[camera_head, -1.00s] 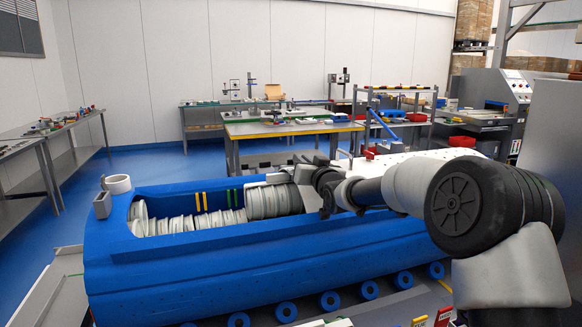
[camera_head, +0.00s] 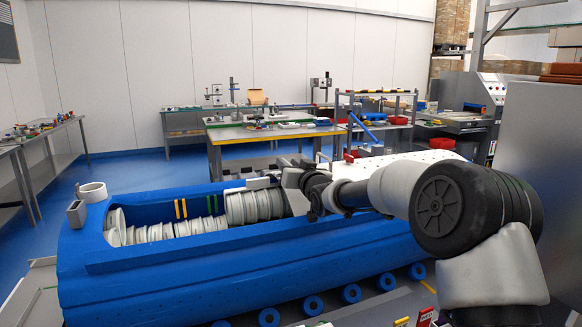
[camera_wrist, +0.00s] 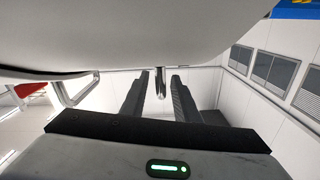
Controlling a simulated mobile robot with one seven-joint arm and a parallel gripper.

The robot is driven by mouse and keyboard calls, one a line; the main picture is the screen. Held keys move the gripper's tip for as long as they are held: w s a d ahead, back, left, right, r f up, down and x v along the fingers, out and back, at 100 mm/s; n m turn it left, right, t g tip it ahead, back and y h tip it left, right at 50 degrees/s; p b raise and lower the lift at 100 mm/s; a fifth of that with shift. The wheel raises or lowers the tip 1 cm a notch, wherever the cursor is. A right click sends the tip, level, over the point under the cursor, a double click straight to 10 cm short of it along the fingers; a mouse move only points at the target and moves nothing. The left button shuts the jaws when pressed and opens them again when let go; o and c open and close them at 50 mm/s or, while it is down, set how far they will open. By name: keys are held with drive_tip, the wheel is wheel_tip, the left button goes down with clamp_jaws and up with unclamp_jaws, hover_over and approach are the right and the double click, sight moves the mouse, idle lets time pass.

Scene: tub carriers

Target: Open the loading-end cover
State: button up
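A long blue tub machine (camera_head: 250,265) lies across the head view, with white ringed rolls (camera_head: 250,206) in its open top. A white perforated panel (camera_head: 425,158) shows behind my arm at its right end; I cannot tell whether this is the loading-end cover. My gripper (camera_head: 283,180) is over the tub near the right end of the opening, its fingers hard to make out there. In the wrist view my gripper (camera_wrist: 160,82) has two dark fingers apart, with a slim metal pin (camera_wrist: 161,84) between them. Gaps show on both sides of the pin. A large pale surface (camera_wrist: 150,32) fills the top.
A white ring (camera_head: 92,191) and a grey block (camera_head: 76,212) sit on the tub's left end. Workbenches (camera_head: 275,135) and a shelf cart (camera_head: 375,120) stand behind. A grey panel (camera_head: 545,170) stands close on the right. Blue floor is free at the left.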

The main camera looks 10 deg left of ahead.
drive_tip(key=v, duration=1.7)
drive_tip(key=shift+s, duration=0.2)
drive_tip(key=s+d+f+m+g+h, duration=0.1)
drive_tip(key=s+d+g+h, duration=0.1)
drive_tip(key=s+d+h, duration=0.45)
drive_tip(key=s+d+f+m+g+h, duration=0.1)
drive_tip(key=s+d+f+g+h, duration=0.15)
drive_tip(key=s+d, duration=0.7)
drive_tip(key=s+d+f+m+g, duration=0.1)
drive_tip(key=s+d+f+g, duration=0.15)
drive_tip(key=s, duration=0.75)
drive_tip(key=s+d+f+m+g, duration=0.1)
drive_tip(key=s+d+f+g, duration=0.15)
drive_tip(key=s, duration=0.75)
wheel_tip(320, 180, up, 14)
drive_tip(key=p, duration=1.4)
drive_tip(key=shift+d+h+p, duration=0.3)
drive_tip(key=shift+p, duration=0.1)
drive_tip(key=shift+s+r, duration=0.1)
drive_tip(key=shift+r, duration=0.05)
